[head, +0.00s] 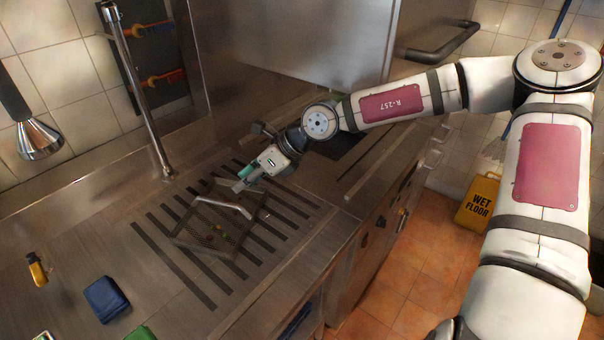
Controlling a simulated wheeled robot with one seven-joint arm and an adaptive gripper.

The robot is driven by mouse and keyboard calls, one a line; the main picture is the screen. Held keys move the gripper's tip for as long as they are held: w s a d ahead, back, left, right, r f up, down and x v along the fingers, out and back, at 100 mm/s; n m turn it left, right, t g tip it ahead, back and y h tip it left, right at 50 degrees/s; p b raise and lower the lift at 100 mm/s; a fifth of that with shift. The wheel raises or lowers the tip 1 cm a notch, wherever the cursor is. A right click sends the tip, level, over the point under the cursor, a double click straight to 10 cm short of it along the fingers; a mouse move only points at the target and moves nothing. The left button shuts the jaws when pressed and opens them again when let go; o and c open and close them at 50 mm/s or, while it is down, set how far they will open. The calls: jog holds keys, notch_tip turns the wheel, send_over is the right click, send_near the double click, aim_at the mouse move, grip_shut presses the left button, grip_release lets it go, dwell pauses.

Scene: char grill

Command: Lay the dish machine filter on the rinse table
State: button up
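The dish machine filter (203,238) is a dark, square, shallow tray with a pale bar handle across it and a few red and green bits inside. It appears to lie flat on the slotted part of the steel rinse table (150,270). My gripper (242,184) comes down from the upper right to the filter's far edge, just beyond the handle. Its fingertips are small and overlap the filter's edge in this view. I cannot tell whether they touch the filter or how far apart they are.
A blue block (106,299) and a yellow object (37,269) lie on the table at the left. An upright steel pipe (138,90) and spray head (40,140) stand at the back left. The steel dish machine (310,40) stands behind. A yellow wet-floor sign (478,203) stands on the right.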

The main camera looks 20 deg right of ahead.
jog(key=s+r+n+t+h, duration=0.1)
jog(key=s+r+n+h, duration=0.1)
jog(key=s+r+n, duration=0.6)
jog(key=s+r+n+t+h, duration=0.15)
jog(key=r+n, duration=0.25)
jog(key=n, duration=0.8)
jog(key=s+d+r+n+h, duration=0.2)
jog(key=s+d+r+n, duration=0.1)
jog(key=s+d, duration=0.4)
jog(key=s+d+r+n+h, duration=0.2)
jog(key=s+d, duration=0.5)
jog(key=s, duration=0.5)
notch_tip(320, 180, up, 3)
jog(key=shift+f+n+g+h, duration=0.15)
jog(key=shift+n+g+h, duration=0.2)
jog(key=shift+n+h, duration=0.1)
jog(key=shift+s+d, duration=0.1)
